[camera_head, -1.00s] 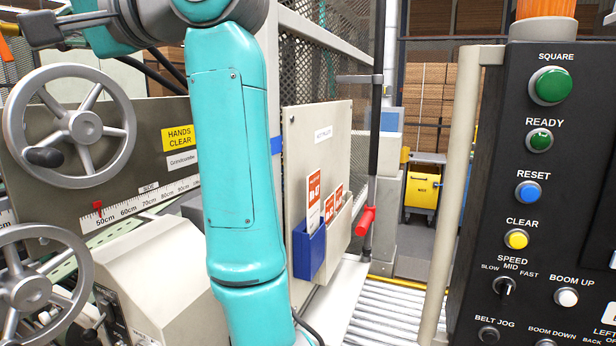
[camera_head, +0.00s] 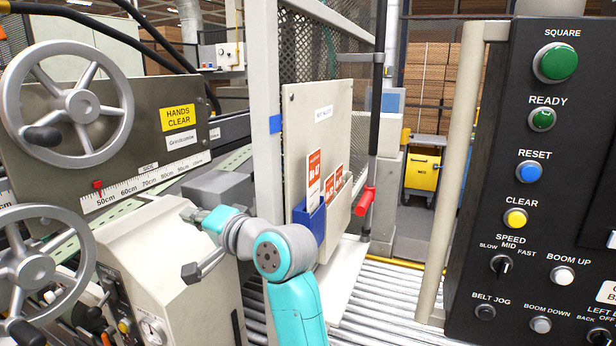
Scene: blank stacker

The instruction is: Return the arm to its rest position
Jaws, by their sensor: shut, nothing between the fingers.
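My arm is teal with grey joints. Its forearm (camera_head: 297,308) rises from the bottom edge, left of centre, to a round joint (camera_head: 284,254). From there the wrist (camera_head: 219,219) reaches up and left. My gripper (camera_head: 191,214) is the small grey end beyond the wrist; it is shut and empty. It appears in front of the grey machine parts, below the ruler strip. The finger details are too small to tell.
Handwheels (camera_head: 67,110) and a cream machine housing (camera_head: 165,260) are at the left. A post and a pale board (camera_head: 318,105) with a blue card holder (camera_head: 308,222) stand close right of my arm. A black button panel (camera_head: 545,200) fills the right. Rollers (camera_head: 385,300) lie between.

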